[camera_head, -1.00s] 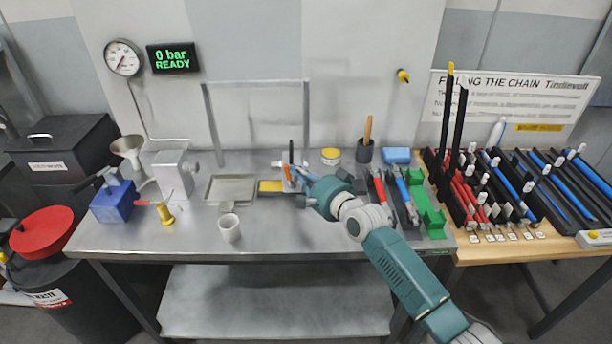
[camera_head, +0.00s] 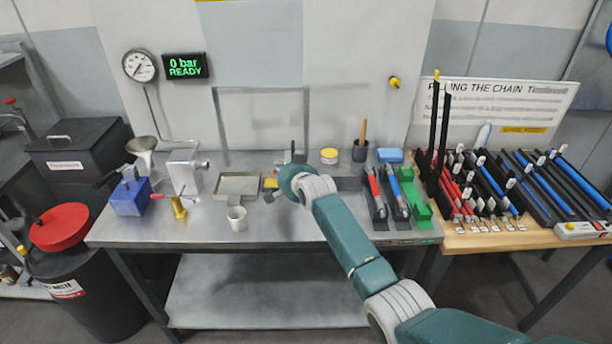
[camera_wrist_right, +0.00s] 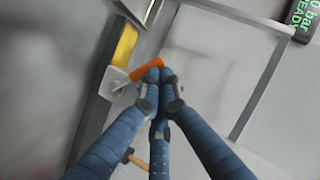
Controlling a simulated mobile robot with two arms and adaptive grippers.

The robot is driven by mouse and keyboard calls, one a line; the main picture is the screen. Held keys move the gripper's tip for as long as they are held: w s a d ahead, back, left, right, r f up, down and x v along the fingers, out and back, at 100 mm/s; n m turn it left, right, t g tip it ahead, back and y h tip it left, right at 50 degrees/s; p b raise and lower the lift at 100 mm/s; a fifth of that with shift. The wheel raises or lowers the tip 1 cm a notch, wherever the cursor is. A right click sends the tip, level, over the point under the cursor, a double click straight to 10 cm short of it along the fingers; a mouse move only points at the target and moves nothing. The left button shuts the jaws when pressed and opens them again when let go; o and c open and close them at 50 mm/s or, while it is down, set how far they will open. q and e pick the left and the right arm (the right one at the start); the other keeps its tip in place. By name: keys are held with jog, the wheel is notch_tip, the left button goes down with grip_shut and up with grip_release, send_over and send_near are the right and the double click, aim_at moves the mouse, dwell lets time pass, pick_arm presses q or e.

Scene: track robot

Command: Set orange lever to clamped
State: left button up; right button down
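The orange lever (camera_wrist_right: 147,70) shows in the right wrist view, on a light metal bracket (camera_wrist_right: 114,85) beside a yellow block (camera_wrist_right: 125,45). My right gripper (camera_wrist_right: 159,78) has its blue fingers drawn together, with the tips at the free end of the lever. The tips overlap the lever in the picture; I cannot tell whether they press on it or only lie in front. In the head view my right wrist covers the gripper and most of the lever's fixture; the yellow block (camera_head: 270,184) peeks out at its left. My left gripper is not in view.
A metal tray (camera_head: 238,184) and a white cup (camera_head: 237,218) stand left of my right wrist. A yellow-lidded jar (camera_head: 329,156), a dark pot (camera_head: 360,151) and red and blue tools in a holder stand right. A thin frame (camera_head: 215,120) rises behind.

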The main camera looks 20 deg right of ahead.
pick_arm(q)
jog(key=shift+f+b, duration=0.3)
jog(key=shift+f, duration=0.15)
pick_arm(e)
jog(key=shift+w+a+f, duration=0.3)
jog(key=shift+a+f, duration=0.2)
jog(key=shift+a, duration=0.15)
